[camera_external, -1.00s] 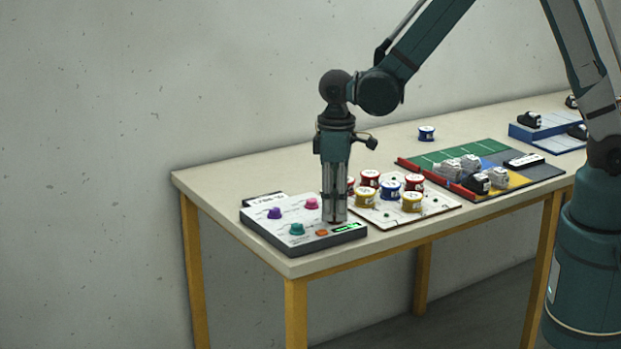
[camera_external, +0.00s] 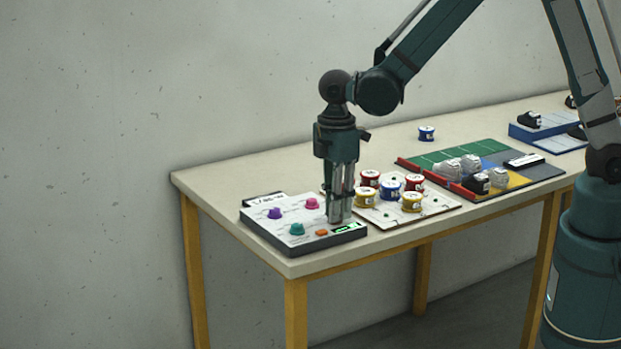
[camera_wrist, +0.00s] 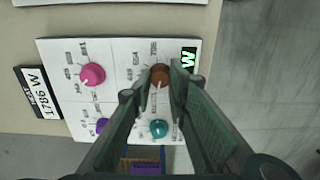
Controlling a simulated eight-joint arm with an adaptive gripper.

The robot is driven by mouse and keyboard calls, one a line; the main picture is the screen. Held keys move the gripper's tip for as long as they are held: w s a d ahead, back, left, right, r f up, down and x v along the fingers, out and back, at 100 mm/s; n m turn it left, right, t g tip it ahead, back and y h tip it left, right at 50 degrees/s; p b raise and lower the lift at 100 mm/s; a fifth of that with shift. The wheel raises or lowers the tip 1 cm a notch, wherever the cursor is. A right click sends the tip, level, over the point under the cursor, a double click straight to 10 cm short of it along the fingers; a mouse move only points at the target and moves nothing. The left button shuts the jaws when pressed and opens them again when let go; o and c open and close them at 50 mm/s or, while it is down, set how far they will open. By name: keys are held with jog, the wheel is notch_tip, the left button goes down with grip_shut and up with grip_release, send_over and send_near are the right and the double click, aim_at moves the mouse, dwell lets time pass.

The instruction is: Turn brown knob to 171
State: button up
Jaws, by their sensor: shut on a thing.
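The brown knob (camera_wrist: 160,75) sits on the white face of the control panel (camera_wrist: 112,60) in the wrist view, between the fingertips of my gripper (camera_wrist: 158,82). My gripper is shut on it. A pink knob (camera_wrist: 92,75), a purple knob (camera_wrist: 101,125) and a teal knob (camera_wrist: 158,128) are on the same panel.
A white board (camera_external: 440,204) with red, blue and yellow spools stands close right of my gripper. The table's left end (camera_external: 215,180) is clear.

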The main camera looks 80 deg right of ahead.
dwell(0.3)
jog(key=o, duration=0.9)
notch_tip(320, 180, up, 12)
dwell(0.5)
dwell(0.5)
